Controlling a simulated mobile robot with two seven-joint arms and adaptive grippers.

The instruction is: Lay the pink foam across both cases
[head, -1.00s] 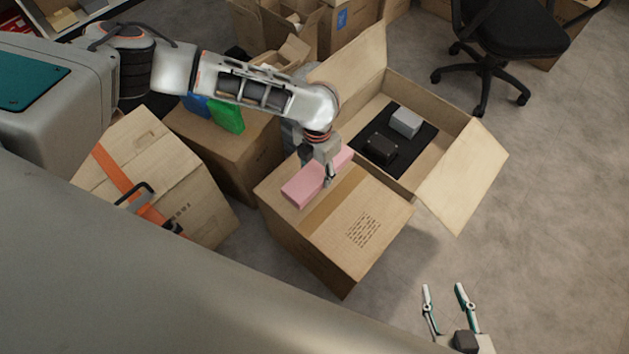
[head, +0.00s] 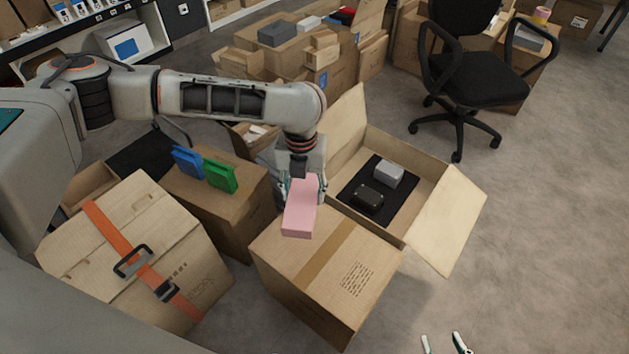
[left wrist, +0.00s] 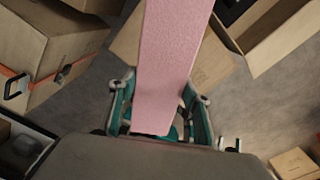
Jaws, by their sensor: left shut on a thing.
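The pink foam (head: 300,210) is a long block held by my left gripper (head: 303,186), raised above the closed carton. In the left wrist view the foam (left wrist: 172,60) runs up from between the two fingers of the left gripper (left wrist: 160,115). The two cases lie in the open carton (head: 428,165) on a dark mat (head: 402,206): a grey case (head: 388,173) and a black case (head: 368,197), side by side with a small gap. My right gripper (head: 446,344) shows only its fingertips at the bottom edge, spread apart and empty.
A closed carton (head: 325,285) stands in front of the open one, whose flap (head: 450,220) sticks out right. Blue (head: 187,162) and green (head: 220,176) items stand on a carton at left. A strapped carton (head: 140,250) is nearby. An office chair (head: 460,75) stands behind.

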